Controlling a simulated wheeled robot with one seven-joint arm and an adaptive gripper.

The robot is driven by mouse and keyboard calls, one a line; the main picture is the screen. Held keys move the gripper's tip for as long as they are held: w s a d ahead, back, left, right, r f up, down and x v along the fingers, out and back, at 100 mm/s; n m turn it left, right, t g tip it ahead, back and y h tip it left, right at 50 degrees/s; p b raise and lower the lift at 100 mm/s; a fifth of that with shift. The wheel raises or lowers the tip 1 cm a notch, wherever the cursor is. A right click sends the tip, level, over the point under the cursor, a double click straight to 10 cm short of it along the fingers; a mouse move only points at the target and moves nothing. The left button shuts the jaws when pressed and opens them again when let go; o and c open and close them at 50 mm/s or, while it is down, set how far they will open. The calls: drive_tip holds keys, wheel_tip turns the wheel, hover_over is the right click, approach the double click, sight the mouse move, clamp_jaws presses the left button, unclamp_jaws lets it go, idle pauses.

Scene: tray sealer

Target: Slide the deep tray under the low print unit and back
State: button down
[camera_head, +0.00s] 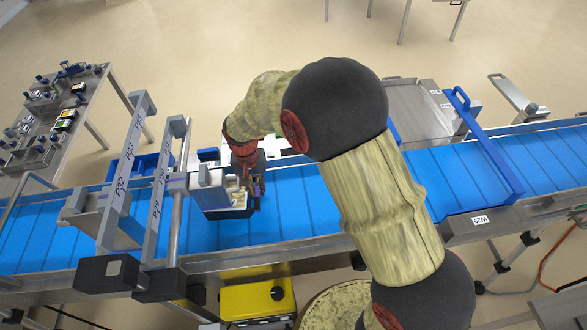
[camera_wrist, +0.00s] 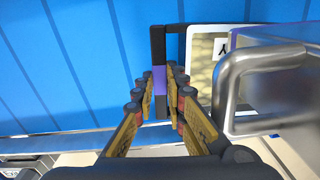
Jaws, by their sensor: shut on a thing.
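The unit hides part of the tray's far side.
A silver bent bar (camera_wrist: 232,85) is close right of my fingers in the wrist view. Grey gantry bars marked P32 (camera_head: 120,182) and P19 (camera_head: 156,205) cross the belt left of the tray. A blue frame (camera_head: 487,146) crosses it at right. The belt (camera_head: 305,210) is clear right of the tray.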

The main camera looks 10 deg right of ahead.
drive_tip(key=shift+w+a+r, duration=0.3)
drive_tip(key=shift+w+a, duration=0.1)
drive_tip(key=shift+s+d+f, duration=0.2)
drive_tip(key=shift+d, duration=0.2)
drive_tip(key=shift+s+d+f, duration=0.15)
drive_tip(key=shift+d+f, duration=0.05)
drive_tip(key=shift+d, duration=0.15)
drive_tip(key=shift+s+d+p, duration=0.15)
drive_tip(key=shift+s+d, duration=0.75)
drive_tip(key=shift+d, duration=1.1)
drive_tip(key=shift+s+d+p, duration=0.2)
drive_tip(key=shift+s+d, duration=0.7)
drive_tip(key=shift+d, duration=1.15)
drive_tip(key=shift+s+d+p, duration=0.15)
drive_tip(key=shift+s+d, duration=0.75)
drive_tip(key=shift+d, duration=1.1)
drive_tip(key=shift+w+d, duration=0.1)
drive_tip(key=shift+d, duration=1.05)
drive_tip(key=c, duration=1.8)
unclamp_jaws()
